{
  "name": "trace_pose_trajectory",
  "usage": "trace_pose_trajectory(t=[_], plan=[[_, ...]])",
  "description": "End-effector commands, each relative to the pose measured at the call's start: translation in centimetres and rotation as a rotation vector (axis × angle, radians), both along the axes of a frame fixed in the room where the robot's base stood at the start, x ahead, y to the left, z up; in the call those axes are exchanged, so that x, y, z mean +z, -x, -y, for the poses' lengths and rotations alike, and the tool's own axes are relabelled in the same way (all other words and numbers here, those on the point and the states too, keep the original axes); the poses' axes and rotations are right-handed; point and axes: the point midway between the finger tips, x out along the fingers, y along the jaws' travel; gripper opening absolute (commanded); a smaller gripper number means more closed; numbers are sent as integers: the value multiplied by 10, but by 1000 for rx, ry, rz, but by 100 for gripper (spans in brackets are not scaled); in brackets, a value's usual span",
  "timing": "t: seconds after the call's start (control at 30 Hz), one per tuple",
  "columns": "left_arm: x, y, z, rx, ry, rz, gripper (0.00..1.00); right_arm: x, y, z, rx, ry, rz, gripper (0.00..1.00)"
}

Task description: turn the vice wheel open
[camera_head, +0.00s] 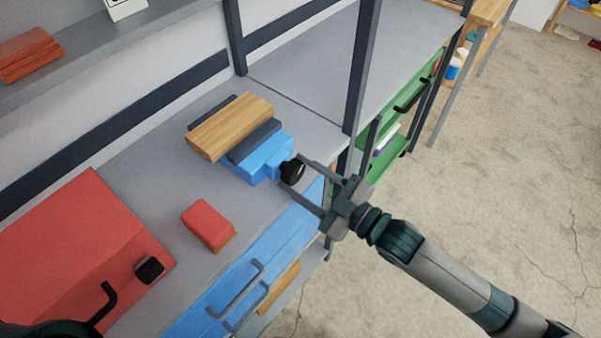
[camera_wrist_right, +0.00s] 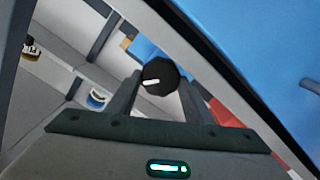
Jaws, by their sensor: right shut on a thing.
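The blue vice (camera_head: 262,158) sits on the grey workbench near its front edge, with a wooden block (camera_head: 228,127) at its dark jaws. Its round black wheel (camera_head: 293,171) faces the front of the bench. My right gripper (camera_head: 291,173) comes in from the right with one finger on each side of the wheel and is shut on it. In the right wrist view the wheel (camera_wrist_right: 160,75), with a white mark on its face, sits between the two fingertips (camera_wrist_right: 160,82). I cannot see my left gripper.
A red block (camera_head: 208,225) lies on the bench left of the vice. A large red box (camera_head: 80,245) with a dark knob stands at the far left. A dark rack post (camera_head: 363,65) rises just behind my right gripper. The floor (camera_head: 500,150) at right is clear.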

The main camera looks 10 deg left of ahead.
Motion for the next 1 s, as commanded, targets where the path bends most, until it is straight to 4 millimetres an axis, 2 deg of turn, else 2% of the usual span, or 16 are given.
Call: trace_pose_trajectory(t=[0.3,0.6,0.63,0.7,1.0], plan=[[-3,8,-3,1,-7,-21,64,-1,0,0,-1,38,56,24],[-2,6,-3,1,-6,-17,64,-1,0,0,-1,38,55,24],[-2,5,-3,1,-6,-16,64,-1,0,0,-1,38,55,54],[-1,4,-3,1,-5,-14,64,-1,0,0,-1,38,55,64],[0,2,-3,1,-5,-9,64,-1,0,0,-1,38,55,64]])
